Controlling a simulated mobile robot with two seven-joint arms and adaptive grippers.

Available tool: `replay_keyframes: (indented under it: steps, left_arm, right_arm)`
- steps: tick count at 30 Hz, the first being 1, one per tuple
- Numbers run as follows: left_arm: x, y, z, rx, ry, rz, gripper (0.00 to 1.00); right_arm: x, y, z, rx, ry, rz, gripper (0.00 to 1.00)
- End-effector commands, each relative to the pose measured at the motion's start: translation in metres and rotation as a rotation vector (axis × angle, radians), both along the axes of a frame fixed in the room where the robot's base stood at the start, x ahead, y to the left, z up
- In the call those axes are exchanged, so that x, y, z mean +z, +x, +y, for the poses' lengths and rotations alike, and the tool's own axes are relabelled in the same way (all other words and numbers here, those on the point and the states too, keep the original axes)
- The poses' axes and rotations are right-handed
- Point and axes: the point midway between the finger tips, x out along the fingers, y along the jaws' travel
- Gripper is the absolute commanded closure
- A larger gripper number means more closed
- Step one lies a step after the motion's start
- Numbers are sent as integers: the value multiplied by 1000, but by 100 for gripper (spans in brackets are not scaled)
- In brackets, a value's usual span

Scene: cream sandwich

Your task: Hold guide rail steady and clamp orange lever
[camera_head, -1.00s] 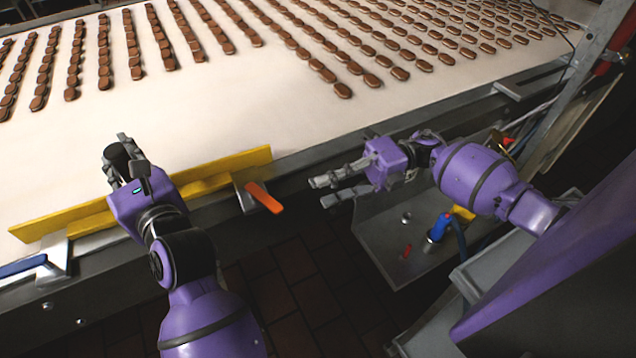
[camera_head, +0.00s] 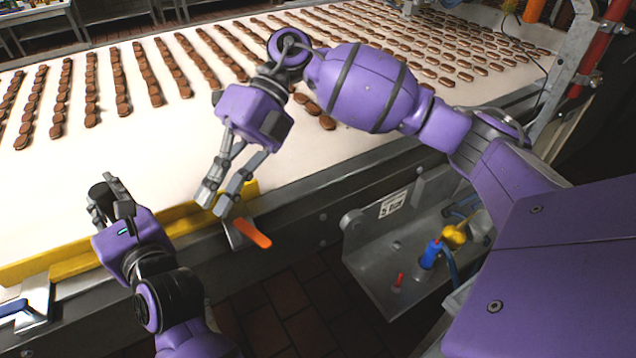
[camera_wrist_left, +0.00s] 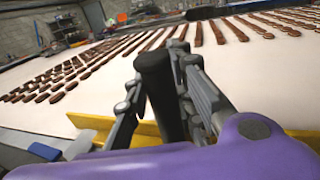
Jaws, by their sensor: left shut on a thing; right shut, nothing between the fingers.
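The yellow guide rail (camera_head: 60,262) runs along the near edge of the white conveyor. The orange lever (camera_head: 252,233) sits on a metal clamp at the rail's right end and slants down to the right. My left gripper (camera_head: 108,190) is shut on a black upright post (camera_wrist_left: 155,85) at the rail; its fingers stand either side of the post in the left wrist view. The rail also shows there (camera_wrist_left: 146,133), partly hidden by my gripper. My right gripper (camera_head: 218,202) is shut and empty, fingers pointing down over the rail's right end, just left of and above the orange lever.
The conveyor belt (camera_head: 170,155) carries several rows of brown biscuits behind the rail. A blue lever (camera_head: 13,307) on another clamp lies at the far left. A metal bracket with a blue-bodied part (camera_head: 431,254) stands right of the orange lever. Dark floor lies below.

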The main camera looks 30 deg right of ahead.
Motion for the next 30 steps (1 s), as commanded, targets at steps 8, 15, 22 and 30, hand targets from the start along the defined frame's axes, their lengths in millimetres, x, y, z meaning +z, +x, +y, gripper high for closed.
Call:
replay_keyframes:
  steps: [8,15,22,30]
  left_arm:
    - [1,0,0,-1,0,-3,100]
    - [1,0,0,-1,0,-3,100]
    - [1,0,0,-1,0,-3,100]
    - [1,0,0,-1,0,-3,100]
  right_arm:
    - [5,-14,15,-254,-417,134,100]
    - [-7,-19,11,-620,-671,270,100]
    - [-23,-21,3,-983,-796,441,100]
    - [-26,-19,0,-1193,-829,584,100]
